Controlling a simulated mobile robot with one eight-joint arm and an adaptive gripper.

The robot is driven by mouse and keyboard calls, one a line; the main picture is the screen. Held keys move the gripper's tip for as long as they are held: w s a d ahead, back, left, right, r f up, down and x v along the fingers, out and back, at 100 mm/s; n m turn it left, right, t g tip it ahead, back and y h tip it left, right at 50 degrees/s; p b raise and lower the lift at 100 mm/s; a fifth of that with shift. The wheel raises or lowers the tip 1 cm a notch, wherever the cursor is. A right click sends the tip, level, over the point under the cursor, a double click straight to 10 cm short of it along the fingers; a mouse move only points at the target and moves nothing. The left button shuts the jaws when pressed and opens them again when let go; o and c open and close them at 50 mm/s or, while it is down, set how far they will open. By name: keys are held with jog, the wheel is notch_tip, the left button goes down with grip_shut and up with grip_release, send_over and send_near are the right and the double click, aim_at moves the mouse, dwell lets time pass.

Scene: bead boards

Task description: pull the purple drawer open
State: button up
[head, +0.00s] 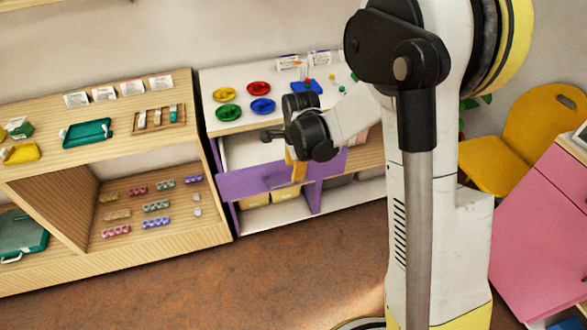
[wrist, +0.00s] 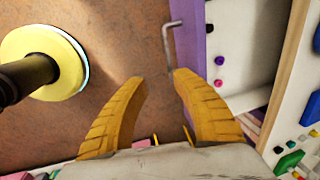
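The purple drawer (head: 240,184) is in the white and purple cabinet and stands partly out in the head view. In the wrist view its purple front (wrist: 191,45) runs beside its pale inside (wrist: 228,45), where a few small beads lie. A grey bar handle (wrist: 168,42) sticks out from the front. My gripper (head: 298,172) is at the right part of the drawer front. In the wrist view its two yellow fingers (wrist: 160,78) are apart with nothing held between them. The handle's lower end is close to the right fingertip; I cannot tell whether they touch.
The cabinet top (head: 235,75) holds coloured dishes (head: 259,88) and a blue board (head: 306,87). A wooden shelf (head: 115,150) with trays and bead strips stands to the left. A yellow chair (head: 520,135) and pink cabinet (head: 540,235) are right. The brown floor (head: 250,275) in front is clear.

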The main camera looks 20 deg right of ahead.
jog(key=shift+s+r+p, duration=0.1)
jog(key=shift+r+p, duration=0.2)
jog(key=shift+r, duration=0.35)
jog(key=shift+r, duration=0.1)
notch_tip(320, 180, up, 12)
jog(key=s, duration=0.2)
jog(key=shift+s+f, duration=0.2)
jog(key=shift+c, duration=0.2)
